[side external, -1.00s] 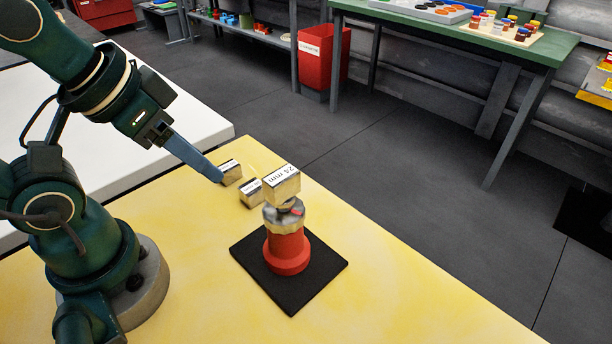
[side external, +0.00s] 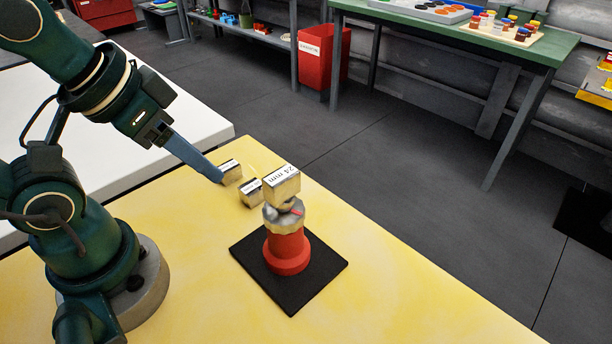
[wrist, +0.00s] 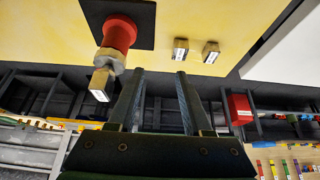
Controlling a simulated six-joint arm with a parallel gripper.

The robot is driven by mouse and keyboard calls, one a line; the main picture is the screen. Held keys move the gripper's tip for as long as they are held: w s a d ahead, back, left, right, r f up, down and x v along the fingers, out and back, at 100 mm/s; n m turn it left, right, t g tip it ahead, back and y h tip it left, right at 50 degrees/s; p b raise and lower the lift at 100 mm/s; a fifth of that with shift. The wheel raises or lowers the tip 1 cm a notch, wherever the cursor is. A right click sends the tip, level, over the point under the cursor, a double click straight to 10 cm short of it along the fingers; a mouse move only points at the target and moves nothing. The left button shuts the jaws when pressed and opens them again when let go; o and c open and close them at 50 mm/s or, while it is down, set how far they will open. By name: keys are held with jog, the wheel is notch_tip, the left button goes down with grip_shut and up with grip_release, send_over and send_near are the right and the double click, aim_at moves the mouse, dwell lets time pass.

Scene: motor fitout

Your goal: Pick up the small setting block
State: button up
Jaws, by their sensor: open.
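Two metal setting blocks with white labels lie on the yellow table. The farther one (side external: 230,172) and the nearer one (side external: 251,193) also show in the wrist view, as a right block (wrist: 211,53) and a left block (wrist: 180,52). Their labels are too small to read, so I cannot tell which is smaller. A third block (side external: 282,187), marked 24 mm, sits on top of a red jack (side external: 287,253). My gripper (wrist: 159,73) is open and empty. In the side view its fingertips (side external: 219,180) appear beside the farther block; the wrist view shows a gap.
The red jack stands on a black mat (side external: 318,275), close to the two loose blocks. The yellow table (side external: 400,300) is clear at the front right. A white table (side external: 110,150) adjoins at left. A red bin (side external: 322,58) and green bench (side external: 500,42) stand beyond the floor.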

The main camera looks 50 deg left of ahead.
aim_at(275, 171)
jog(key=o, duration=0.6)
jog(key=s+d+n+g+h, duration=0.1)
jog(key=d+n+g+h, duration=0.55)
jog(key=n, duration=0.25)
jog(key=w+n+h, duration=0.1)
jog(key=w+n, duration=0.1)
jog(key=w+r+n+h, duration=0.1)
jog(key=w+n+h, duration=0.1)
jog(key=n, duration=0.1)
jog(key=w+a+n+h, duration=0.1)
jog(key=w+n+h, duration=0.1)
jog(key=n, duration=0.1)
jog(key=shift+w+r+t+h, duration=0.25)
jog(key=shift+w+t, duration=0.1)
jog(key=shift+w, duration=0.05)
jog(key=shift+n, duration=0.5)
jog(key=shift+w+d+f, duration=0.2)
jog(key=shift+d+f, duration=1.45)
jog(key=shift+d, duration=0.1)
